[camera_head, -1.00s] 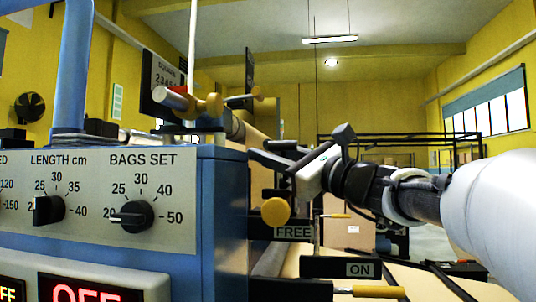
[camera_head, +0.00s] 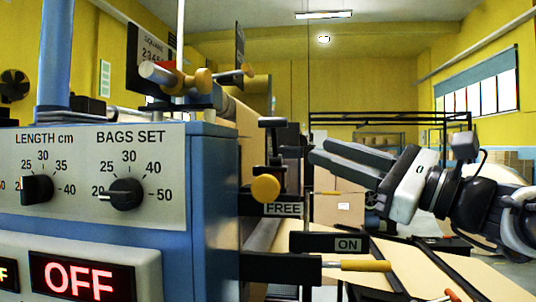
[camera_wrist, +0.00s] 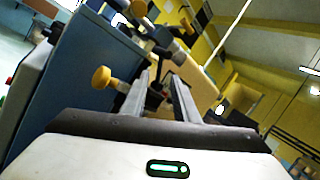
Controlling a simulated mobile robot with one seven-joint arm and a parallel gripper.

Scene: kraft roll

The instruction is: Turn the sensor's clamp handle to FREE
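A round yellow knob (camera_head: 265,188) on a black fitting sits just above the FREE plate (camera_head: 283,209), beside the blue machine; a yellow knob (camera_wrist: 101,77) also shows in the wrist view. I cannot tell which of these is the clamp handle. A black T-shaped post (camera_head: 272,124) stands above the knob. My gripper (camera_head: 315,152) is right of the post and knob, pointing left, with its fingers apart. In the wrist view, nothing is visibly held between the fingertips (camera_wrist: 160,78).
The blue machine (camera_head: 214,215) with its dial panel and OFF display (camera_head: 82,277) fills the left. Below FREE, an ON plate (camera_head: 345,243) and a yellow-ended lever (camera_head: 362,265) stick out rightward. Brown paper (camera_head: 410,262) and black rails lie at lower right.

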